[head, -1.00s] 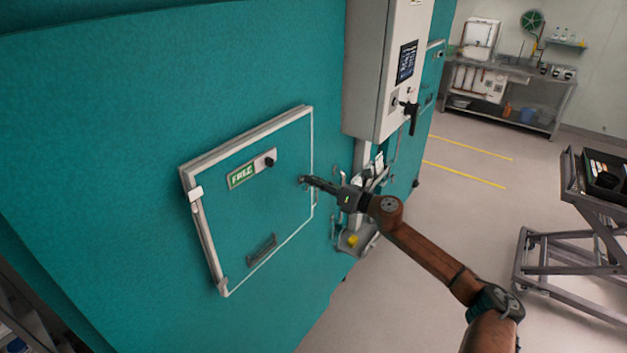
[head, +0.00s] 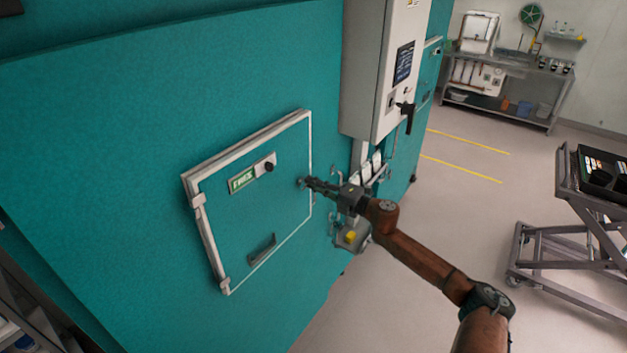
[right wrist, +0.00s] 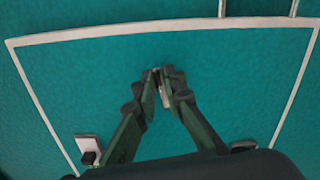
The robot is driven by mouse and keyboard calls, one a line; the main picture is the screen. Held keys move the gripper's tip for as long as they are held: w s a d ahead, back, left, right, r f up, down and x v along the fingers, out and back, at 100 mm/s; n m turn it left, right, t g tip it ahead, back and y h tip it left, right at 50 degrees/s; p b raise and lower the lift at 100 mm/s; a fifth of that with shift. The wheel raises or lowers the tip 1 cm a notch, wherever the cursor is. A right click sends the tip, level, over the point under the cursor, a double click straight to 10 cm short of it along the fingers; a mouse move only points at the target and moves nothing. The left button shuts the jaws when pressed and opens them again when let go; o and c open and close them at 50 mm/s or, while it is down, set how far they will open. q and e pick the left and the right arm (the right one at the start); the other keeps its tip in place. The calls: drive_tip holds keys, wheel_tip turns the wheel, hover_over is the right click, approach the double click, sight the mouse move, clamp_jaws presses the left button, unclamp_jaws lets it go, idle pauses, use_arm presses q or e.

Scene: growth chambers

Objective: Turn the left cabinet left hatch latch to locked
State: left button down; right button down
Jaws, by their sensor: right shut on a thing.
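The teal hatch (head: 225,215) with a white frame is closed in the left cabinet's face in the head view. Its latch is a small part near the hatch's right edge, mostly hidden by my fingertips. My right gripper (head: 303,183) reaches in from the right and is shut on it. In the right wrist view, the tips of my right gripper (right wrist: 158,78) meet around a small light-coloured piece of the latch (right wrist: 164,97) in front of the teal panel. The latch's angle is hard to tell. My left gripper is not in view.
The hatch has a green sign (head: 242,180), a black knob (head: 269,166) and a dark pull handle (head: 262,249). A grey control box (head: 372,75) juts out to the right of the hatch. A lift cart (head: 570,230) stands at right; floor between is clear.

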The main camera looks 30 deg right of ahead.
drive_tip(key=shift+d+m+p, duration=0.15)
drive_tip(key=shift+m+p, duration=0.4)
drive_tip(key=shift+m, duration=0.55)
drive_tip(key=shift+f, duration=0.1)
drive_tip(key=c, duration=2)
unclamp_jaws()
drive_tip(key=v, duration=1.2)
